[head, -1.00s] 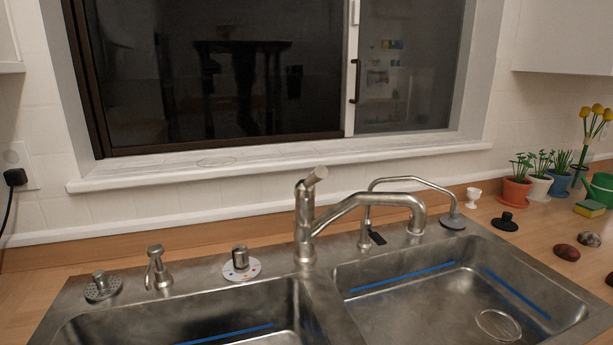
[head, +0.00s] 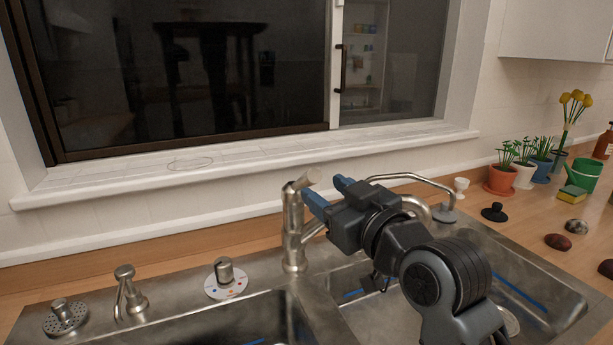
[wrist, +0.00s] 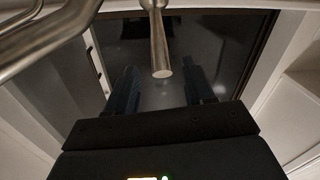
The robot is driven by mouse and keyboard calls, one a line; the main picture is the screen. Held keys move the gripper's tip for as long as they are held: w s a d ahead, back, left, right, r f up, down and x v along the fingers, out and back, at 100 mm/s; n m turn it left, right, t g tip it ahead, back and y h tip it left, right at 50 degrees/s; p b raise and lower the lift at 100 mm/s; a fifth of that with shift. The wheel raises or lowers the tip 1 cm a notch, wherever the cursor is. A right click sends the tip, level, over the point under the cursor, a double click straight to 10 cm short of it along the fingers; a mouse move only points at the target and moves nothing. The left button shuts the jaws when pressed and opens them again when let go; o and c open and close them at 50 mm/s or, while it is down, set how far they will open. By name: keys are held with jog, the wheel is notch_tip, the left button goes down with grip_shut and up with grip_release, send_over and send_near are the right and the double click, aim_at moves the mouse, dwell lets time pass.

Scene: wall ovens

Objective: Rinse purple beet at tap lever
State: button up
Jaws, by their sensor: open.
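The tap lever (head: 313,177) is a short metal stub on top of the steel tap (head: 293,228), behind the sink. My gripper (head: 328,192) is open and empty, its blue fingers beside the lever. In the wrist view the lever (wrist: 160,50) shows between the two spread fingers (wrist: 160,75); I cannot tell whether either finger touches it. Dark reddish round items lie on the right counter, one of them (head: 559,241) nearest the sink; I cannot tell which is the purple beet. My arm hides much of the right basin and the spout.
The left basin (head: 240,322) is open below the tap. A soap pump (head: 128,292) and a knob (head: 224,275) stand along the sink's back edge. Potted plants (head: 502,178), a green watering can (head: 584,175) and a sponge (head: 572,194) stand on the right. The window sill (head: 250,163) runs behind.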

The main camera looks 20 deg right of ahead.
aim_at(309, 178)
jog(key=w, duration=0.4)
jog(key=w+p, duration=0.1)
jog(key=w, duration=0.1)
jog(key=shift+w+a, duration=0.2)
jog(key=shift+a, duration=0.2)
jog(key=shift+c, duration=0.4)
grip_shut()
